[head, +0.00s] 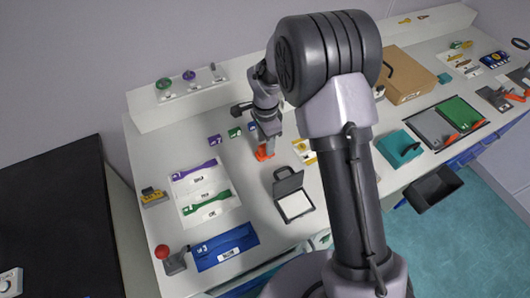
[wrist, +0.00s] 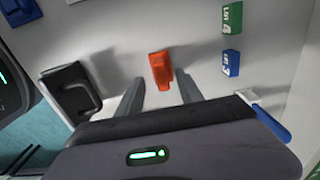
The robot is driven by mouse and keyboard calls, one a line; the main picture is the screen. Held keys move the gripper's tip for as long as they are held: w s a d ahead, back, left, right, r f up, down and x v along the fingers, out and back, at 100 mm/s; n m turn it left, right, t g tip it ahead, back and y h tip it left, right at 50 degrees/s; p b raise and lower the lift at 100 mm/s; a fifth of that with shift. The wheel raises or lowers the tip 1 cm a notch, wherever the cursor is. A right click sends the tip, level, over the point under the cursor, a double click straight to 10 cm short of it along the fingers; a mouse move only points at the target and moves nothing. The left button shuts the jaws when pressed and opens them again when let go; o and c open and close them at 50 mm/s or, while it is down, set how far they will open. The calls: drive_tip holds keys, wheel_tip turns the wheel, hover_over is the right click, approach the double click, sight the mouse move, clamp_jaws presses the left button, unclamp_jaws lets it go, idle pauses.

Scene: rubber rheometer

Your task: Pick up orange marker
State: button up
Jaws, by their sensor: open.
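The orange marker (wrist: 160,66) stands out as a small orange block on the pale table in the wrist view, a little beyond and between my fingertips. In the head view the orange marker (head: 263,156) shows right under my gripper (head: 267,148), partly hidden by it. In the wrist view my gripper (wrist: 159,80) is open, with one grey finger on each side of the marker's near end. Nothing is held between the fingers. I cannot tell how far above the table the fingertips are.
An open dark case with a white panel (head: 294,203) stands nearby. A white sheet (head: 205,195) with purple and green tools lies left. Bare table surrounds the marker.

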wheel_tip(320, 180, down, 4)
drive_tip(key=shift+w+a+r+b, duration=0.1)
drive_tip(key=shift+a+b, duration=0.05)
drive_tip(key=shift+b, duration=0.3)
clamp_jaws()
drive_tip(key=shift+r, duration=0.1)
wheel_tip(320, 180, up, 10)
drive_tip(key=p, duration=0.3)
drive_tip(key=c, duration=0.5)
unclamp_jaws()
drive_tip(key=shift+c, duration=1.5)
wheel_tip(320, 180, up, 12)
drive_tip(key=p, duration=0.8)
